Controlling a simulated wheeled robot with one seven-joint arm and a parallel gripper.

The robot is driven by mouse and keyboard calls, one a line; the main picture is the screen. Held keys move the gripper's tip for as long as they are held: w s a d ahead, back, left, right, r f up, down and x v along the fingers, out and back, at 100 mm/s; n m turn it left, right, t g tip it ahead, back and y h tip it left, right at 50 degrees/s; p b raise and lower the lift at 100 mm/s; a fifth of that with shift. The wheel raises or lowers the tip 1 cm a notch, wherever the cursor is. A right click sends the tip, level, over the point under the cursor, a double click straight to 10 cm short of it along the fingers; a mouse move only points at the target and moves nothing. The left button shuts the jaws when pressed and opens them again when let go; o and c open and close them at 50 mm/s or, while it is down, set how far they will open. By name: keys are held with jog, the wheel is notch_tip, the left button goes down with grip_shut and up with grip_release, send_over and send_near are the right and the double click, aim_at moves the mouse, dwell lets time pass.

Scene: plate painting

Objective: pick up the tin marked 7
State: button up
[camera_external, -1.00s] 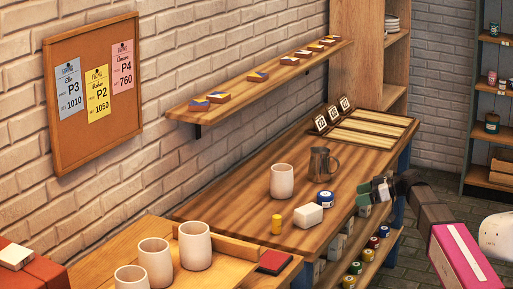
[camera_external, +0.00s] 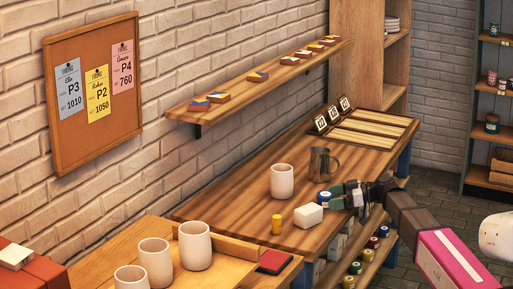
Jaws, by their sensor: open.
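A small blue and white tin (camera_external: 324,196) stands on the wooden worktable (camera_external: 245,205), right of a white block. Its marking is too small to read, so I cannot tell whether it is the 7. More tins (camera_external: 372,243) in several colours stand on the low shelf below the table's front edge; their marks are not legible either. My gripper (camera_external: 336,202) is open, just right of the blue tin and partly covering it. I cannot tell whether the fingers touch the tin or are around it.
A white cup (camera_external: 282,181) and a metal mug (camera_external: 321,162) stand behind. The table's left part is clear.

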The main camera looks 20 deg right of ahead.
aim_at(326, 197)
jog(key=x, duration=0.3)
jog(key=shift+w+a, duration=0.1)
jog(key=shift+w, duration=0.05)
jog(key=c, duration=1.1)
jog(key=shift+r, duration=0.15)
jog(key=shift+s+d+r, duration=0.2)
jog(key=shift+d+r, duration=0.25)
jog(key=shift+d, duration=0.05)
jog(key=s+d+r, duration=0.1)
jog(key=d+r, duration=0.1)
jog(key=d, duration=0.2)
jog(key=s+d+r, duration=0.2)
jog(key=d, duration=0.2)
jog(key=s+d+r, duration=0.2)
jog(key=d+r, duration=0.1)
jog(key=d, duration=0.1)
jog(key=shift+a+f, duration=0.1)
